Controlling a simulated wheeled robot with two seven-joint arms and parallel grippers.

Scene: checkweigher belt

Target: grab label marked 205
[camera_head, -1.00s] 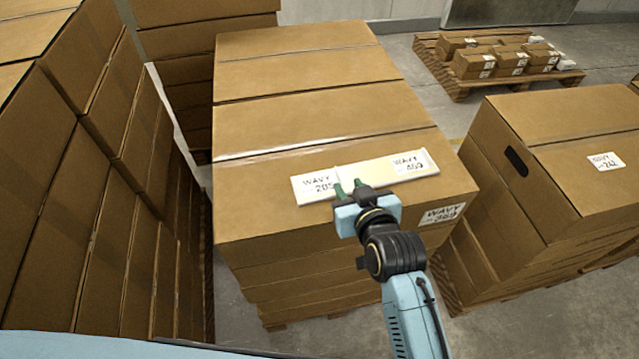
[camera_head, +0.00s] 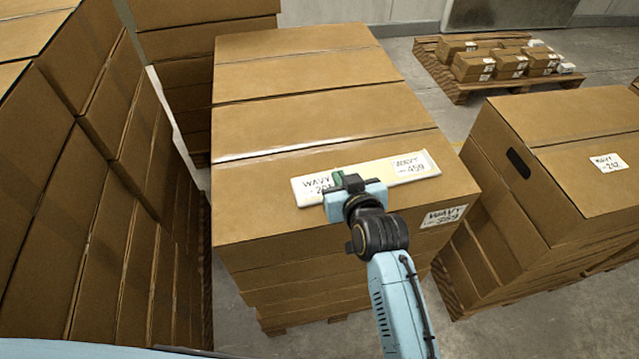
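The label marked WAVY 205 (camera_head: 311,187) is a white plate lying on the near top edge of the stacked cartons, at the left end of a white strip. Its last digits are partly hidden by my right gripper (camera_head: 345,180). The label ending 459 (camera_head: 408,167) lies at the right end of the same strip. My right gripper is over the right part of the 205 label, its green-tipped fingers low at the plate. Whether they grip it is hidden by the gripper body. My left gripper does not show.
The labels lie on a carton stack (camera_head: 325,119) with another label (camera_head: 443,216) on its front. Tall cartons (camera_head: 52,170) stand close on the left. A carton with a hand slot (camera_head: 560,140) stands right. A pallet with small boxes (camera_head: 500,62) is at the back.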

